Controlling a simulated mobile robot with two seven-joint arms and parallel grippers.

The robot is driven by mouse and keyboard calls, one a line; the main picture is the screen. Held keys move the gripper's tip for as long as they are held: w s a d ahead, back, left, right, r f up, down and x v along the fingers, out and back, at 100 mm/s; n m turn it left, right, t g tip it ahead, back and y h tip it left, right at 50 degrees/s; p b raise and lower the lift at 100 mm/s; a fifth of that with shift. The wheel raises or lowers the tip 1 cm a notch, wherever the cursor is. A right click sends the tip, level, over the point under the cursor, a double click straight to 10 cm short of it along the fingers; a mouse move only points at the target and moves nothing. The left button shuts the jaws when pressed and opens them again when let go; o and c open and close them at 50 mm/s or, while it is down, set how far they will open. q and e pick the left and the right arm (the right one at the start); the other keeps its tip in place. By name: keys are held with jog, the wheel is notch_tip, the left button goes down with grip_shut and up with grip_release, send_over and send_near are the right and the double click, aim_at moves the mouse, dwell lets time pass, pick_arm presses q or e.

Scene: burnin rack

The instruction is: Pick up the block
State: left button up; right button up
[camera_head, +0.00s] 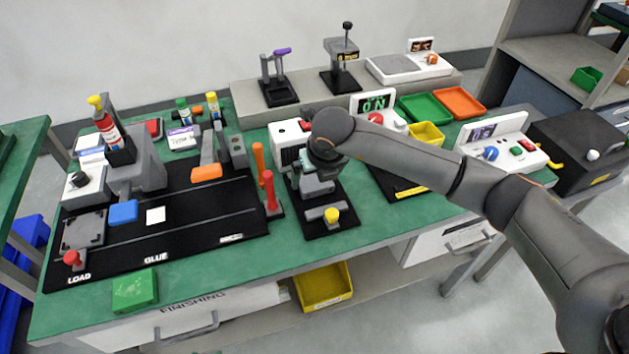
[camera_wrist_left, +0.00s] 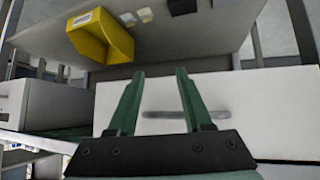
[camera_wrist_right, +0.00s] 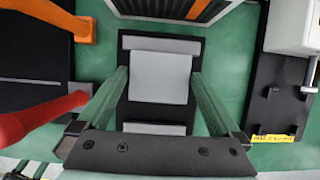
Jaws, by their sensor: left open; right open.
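A light grey block (camera_wrist_right: 158,80) sits on a black fixture plate (camera_wrist_right: 190,114), between grey bars, in the right wrist view. My right gripper (camera_wrist_right: 160,85) is open above it, with one green finger on each side; I cannot tell whether they touch it. In the head view my right gripper (camera_head: 316,180) hangs over the same fixture (camera_head: 345,221), which has a yellow knob (camera_head: 331,215), and it hides most of the block. My left gripper (camera_wrist_left: 155,80) is open and empty, facing a white drawer front (camera_wrist_left: 240,115). The left gripper is not in the head view.
Red (camera_head: 270,192) and orange (camera_head: 258,160) handles stand just left of the fixture. A white machine (camera_head: 288,142) stands behind it, a black stand with a yellow label (camera_head: 411,192) to its right.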

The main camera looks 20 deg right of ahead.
jog(key=shift+c, duration=0.2)
jog(key=c, duration=1)
jog(key=shift+r, duration=0.1)
jog(key=shift+w+r, duration=0.1)
jog(key=shift+r, duration=0.45)
jog(key=s+r, duration=0.7)
jog(key=s, duration=0.2)
jog(key=s+r+b, duration=0.1)
jog(key=s+r, duration=0.3)
jog(key=s, duration=0.1)
jog(key=shift+s+d+r, duration=0.1)
jog(key=shift+d+r, duration=0.1)
jog(key=shift+r, duration=0.15)
